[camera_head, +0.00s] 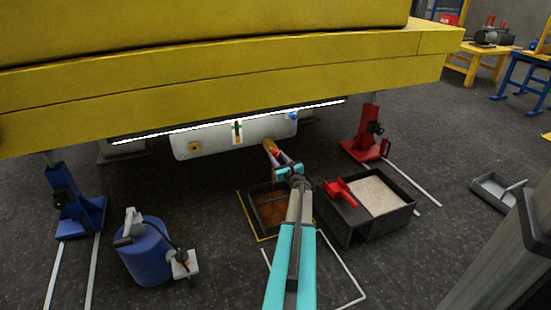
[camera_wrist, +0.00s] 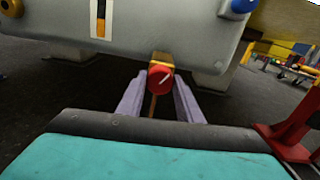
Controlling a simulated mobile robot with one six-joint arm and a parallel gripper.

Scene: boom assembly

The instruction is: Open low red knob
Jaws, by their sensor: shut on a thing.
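The low red knob (camera_wrist: 160,78) sits under the lower edge of the grey-white tank (camera_wrist: 130,30), on a brass-coloured fitting, with a pale line on its face. My gripper (camera_wrist: 158,88) has its two pale fingers on either side of the knob and is shut on it. In the head view the tank (camera_head: 215,138) hangs under the yellow boom (camera_head: 200,95). There my gripper (camera_head: 281,160) reaches up to the knob, which shows as a small red spot (camera_head: 276,153). A brown stream or rod shows below the knob in the wrist view.
An open tray with brown contents (camera_head: 252,215) lies below the knob. A dark box of pale grit (camera_head: 408,207) with a red scoop (camera_head: 340,192) stands to its right. Red (camera_head: 366,140) and blue (camera_head: 75,205) stands flank the tank. A blue drum (camera_head: 150,255) stands at left.

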